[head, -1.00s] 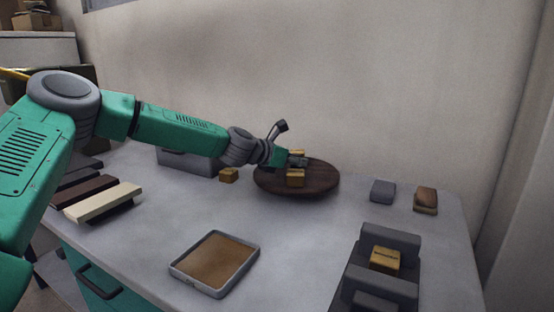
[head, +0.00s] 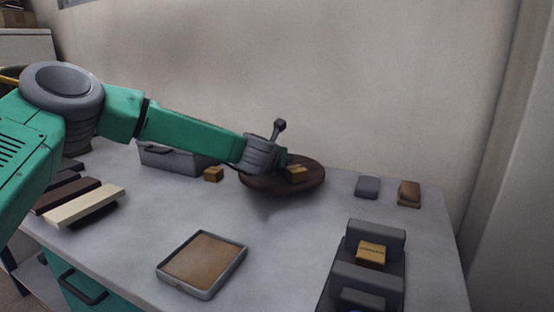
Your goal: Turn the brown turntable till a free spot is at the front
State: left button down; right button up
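The brown turntable (head: 312,185) is a dark round disc near the back middle of the table. A yellow-brown block (head: 297,174) sits on it, right of its centre. My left gripper (head: 284,160) is over the turntable, just behind and left of this block. Its fingers are mostly hidden by its own wrist, so their opening and any contact are unclear. The left and back parts of the turntable are partly covered by my arm. The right gripper is not in view.
A small yellow block (head: 213,174) and a grey bin (head: 172,158) stand left of the turntable. A shallow tray (head: 201,264) lies in front. A grey holder with a yellow block (head: 371,252) is front right. Grey (head: 367,187) and brown (head: 409,193) pieces lie at right.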

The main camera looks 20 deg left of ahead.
pick_arm(q)
jog(key=shift+r+n+g+y+b, duration=0.1)
jog(key=shift+n+g+y+b, duration=0.3)
jog(key=shift+n+y, duration=1.75)
jog(key=shift+n+g+y, duration=1)
jog(key=shift+n+y, duration=0.35)
jog(key=shift+y, duration=0.3)
jog(key=shift+r+n+g+y, duration=0.15)
jog(key=shift+n+g+y, duration=0.25)
jog(key=shift+n, duration=0.1)
jog(key=c, duration=1.2)
grip_release()
jog(key=shift+w, duration=0.1)
jog(key=shift+o, duration=0.2)
